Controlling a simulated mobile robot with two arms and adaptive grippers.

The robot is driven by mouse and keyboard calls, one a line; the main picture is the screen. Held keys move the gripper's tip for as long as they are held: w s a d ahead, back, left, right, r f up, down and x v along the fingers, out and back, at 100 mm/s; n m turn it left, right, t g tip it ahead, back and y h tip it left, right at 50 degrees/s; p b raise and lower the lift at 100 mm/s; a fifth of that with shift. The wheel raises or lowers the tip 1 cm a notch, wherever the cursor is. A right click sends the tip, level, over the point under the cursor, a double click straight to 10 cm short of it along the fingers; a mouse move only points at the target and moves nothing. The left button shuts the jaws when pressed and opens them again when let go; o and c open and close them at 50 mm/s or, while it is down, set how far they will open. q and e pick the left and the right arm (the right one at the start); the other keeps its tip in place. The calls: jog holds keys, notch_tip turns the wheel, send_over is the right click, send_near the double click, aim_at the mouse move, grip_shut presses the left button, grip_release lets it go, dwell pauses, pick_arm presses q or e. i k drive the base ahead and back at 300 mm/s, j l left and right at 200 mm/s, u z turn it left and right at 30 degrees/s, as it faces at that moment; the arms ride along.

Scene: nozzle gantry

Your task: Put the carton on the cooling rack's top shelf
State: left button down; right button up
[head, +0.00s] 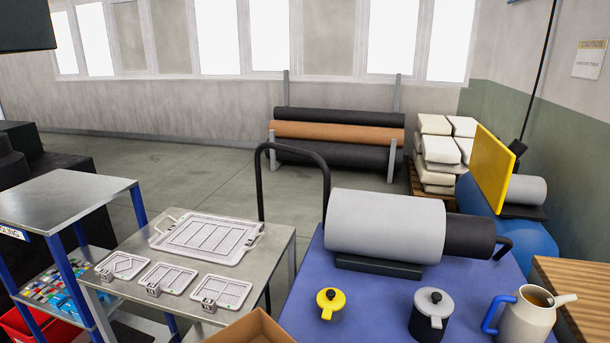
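The carton (252,328) is a brown cardboard box at the bottom middle of the head view. Only its far corner and rim show; the rest is cut off by the lower edge, so I cannot tell what bears it. The cooling rack (62,199) stands at the left, with blue posts and a grey metal top shelf that is bare. A partly cut-off label ending in "LING" (13,234) is on its front edge. Neither of my grippers is in view.
A metal table (271,250) beside the rack holds a large tray (206,238) and small trays (168,279). A black hoop handle (262,190) rises behind it. The blue table (295,310) carries a grey cylinder (385,226), pots and a jug (525,314).

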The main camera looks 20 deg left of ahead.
aim_at(55, 193)
jog(key=j+u, duration=0.15)
jog(key=j, duration=0.35)
jog(key=j+u, duration=0.15)
jog(key=j, duration=0.35)
jog(key=i+j+u, duration=0.15)
jog(key=j, duration=0.35)
jog(key=j+u, duration=0.15)
jog(key=j, duration=0.35)
jog(key=i+j+u, duration=0.1)
jog(key=j, duration=0.35)
jog(key=i, duration=0.05)
